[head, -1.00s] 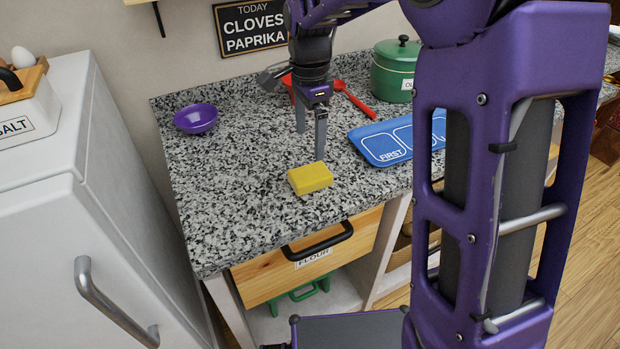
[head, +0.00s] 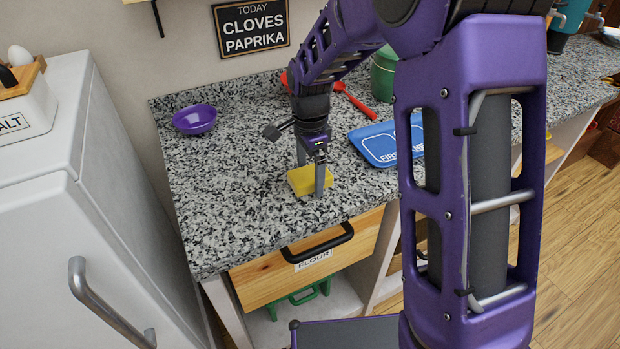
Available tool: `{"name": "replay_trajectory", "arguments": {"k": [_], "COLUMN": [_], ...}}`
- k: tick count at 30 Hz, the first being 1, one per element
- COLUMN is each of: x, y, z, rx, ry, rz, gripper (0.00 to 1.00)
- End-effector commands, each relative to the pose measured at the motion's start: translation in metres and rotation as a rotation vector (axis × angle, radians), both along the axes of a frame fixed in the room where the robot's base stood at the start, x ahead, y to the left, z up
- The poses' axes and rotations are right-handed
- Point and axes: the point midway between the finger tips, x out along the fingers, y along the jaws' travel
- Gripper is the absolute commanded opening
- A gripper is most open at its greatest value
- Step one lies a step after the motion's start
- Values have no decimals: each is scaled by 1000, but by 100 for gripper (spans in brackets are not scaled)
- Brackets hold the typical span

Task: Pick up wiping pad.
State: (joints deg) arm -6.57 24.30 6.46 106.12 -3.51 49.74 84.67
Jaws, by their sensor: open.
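The wiping pad (head: 301,181) is a yellow block lying flat on the speckled granite counter (head: 225,225), near its front edge. My gripper (head: 311,182) points down at the pad with its jaws open. One finger is in front of the pad's right part and hides some of it. The other finger shows at the pad's far side, its tip hidden behind the pad. I cannot tell whether either finger touches the pad.
A purple bowl (head: 195,119) stands at the back left. A blue tray (head: 375,145), a red utensil (head: 352,100) and a green pot (head: 384,75) are to the right. Below is a wooden drawer (head: 265,280) with a black handle.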

Motion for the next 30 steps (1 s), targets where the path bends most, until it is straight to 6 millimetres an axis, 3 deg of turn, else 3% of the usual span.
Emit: {"name": "replay_trajectory", "arguments": {"k": [2, 12, 15, 23, 30], "x": [0, 0, 0, 0, 1], "y": [0, 0, 0, 0, 0], "z": [0, 0, 0, 6, 48], "rx": [0, 0, 0, 0, 1], "ry": [0, 0, 0, -1, -4], "rz": [0, 0, 0, 0, 0], "gripper": [98, 37, 24, 24, 24]}}
